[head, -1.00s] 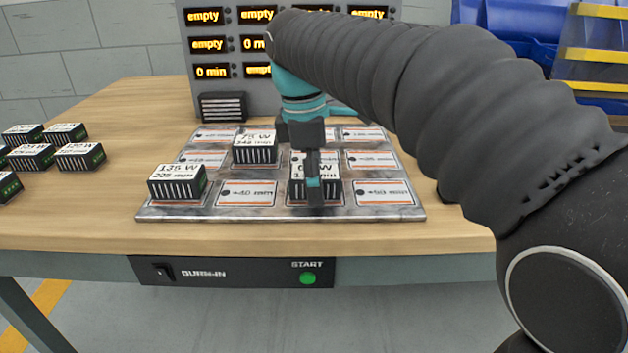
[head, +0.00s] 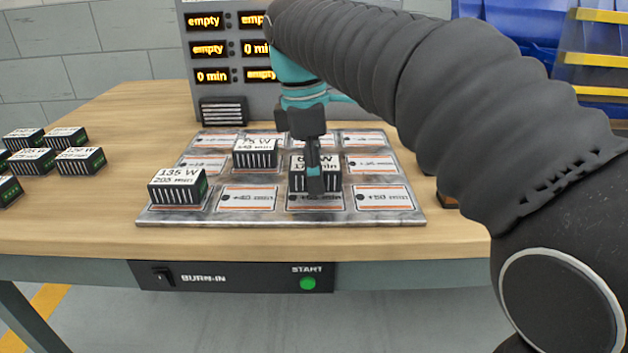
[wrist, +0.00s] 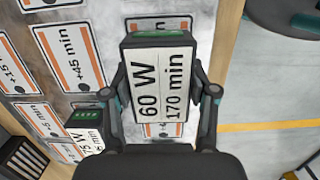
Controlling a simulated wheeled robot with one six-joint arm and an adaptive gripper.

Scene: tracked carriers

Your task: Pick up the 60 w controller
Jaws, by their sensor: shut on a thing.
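The 60 W controller (wrist: 157,85) is a dark box with a white top label reading "60 W 170 min". In the wrist view it sits between the two fingers of my gripper (wrist: 161,100), which is shut on its sides. In the head view my gripper (head: 314,178) hides the middle of the controller (head: 298,178). The controller is over the metal plate (head: 150,214), above its front-row slot; the slot label shows below it, partly hidden.
A 75 W controller (head: 257,153) and a 135 W controller (head: 178,188) sit on the plate. Several more controllers (head: 78,161) stand at the table's left. A display panel (head: 222,104) stands behind. A START button (head: 308,284) is on the table front.

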